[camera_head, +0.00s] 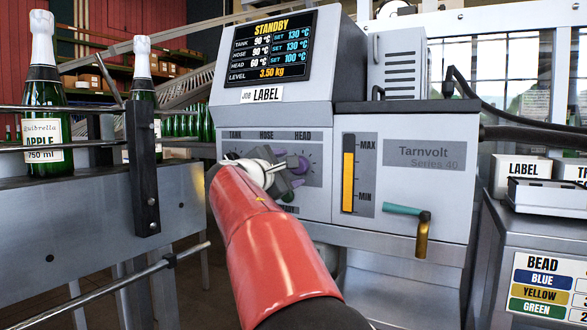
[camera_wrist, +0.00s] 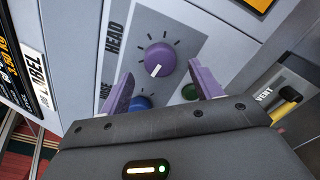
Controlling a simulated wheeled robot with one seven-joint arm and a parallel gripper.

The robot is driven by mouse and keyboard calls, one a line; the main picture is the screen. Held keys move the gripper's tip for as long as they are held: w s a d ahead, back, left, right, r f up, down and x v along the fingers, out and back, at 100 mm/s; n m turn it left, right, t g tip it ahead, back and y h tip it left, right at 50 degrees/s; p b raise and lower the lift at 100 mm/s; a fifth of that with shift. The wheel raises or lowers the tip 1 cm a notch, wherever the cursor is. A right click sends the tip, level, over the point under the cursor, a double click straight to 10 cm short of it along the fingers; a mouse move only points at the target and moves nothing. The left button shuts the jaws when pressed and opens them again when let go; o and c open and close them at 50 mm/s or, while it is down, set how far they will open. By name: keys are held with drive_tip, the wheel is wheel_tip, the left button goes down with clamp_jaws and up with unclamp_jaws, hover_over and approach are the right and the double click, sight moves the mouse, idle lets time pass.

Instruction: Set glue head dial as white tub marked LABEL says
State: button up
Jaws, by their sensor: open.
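The glue head dial, a purple knob (camera_wrist: 159,58) with a white pointer and tick marks, sits on the grey panel beside the word HEAD in the wrist view. Its pointer points toward the picture bottom. My gripper (camera_wrist: 161,74) is open and empty, its purple fingertips to either side below the dial, apart from it. In the head view my gripper (camera_head: 288,170) is in front of the dial row and partly covers it. The white tub marked LABEL (camera_head: 519,178) stands at the right; its contents are hidden.
The glue unit's screen (camera_head: 271,47) reads STANDBY, with HEAD 60 °C, set 100 °C. A teal-handled tap (camera_head: 403,209) projects at right. Bottles (camera_head: 42,95) stand left. The bead chart (camera_head: 546,289) is cut off.

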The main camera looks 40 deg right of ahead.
drive_tip(key=x, duration=0.4)
drive_tip(key=c, duration=1)
drive_tip(key=shift+f+m, duration=0.1)
drive_tip(key=shift+m, duration=0.2)
drive_tip(key=shift+m+b, duration=2.4)
drive_tip(key=shift+m, duration=1.2)
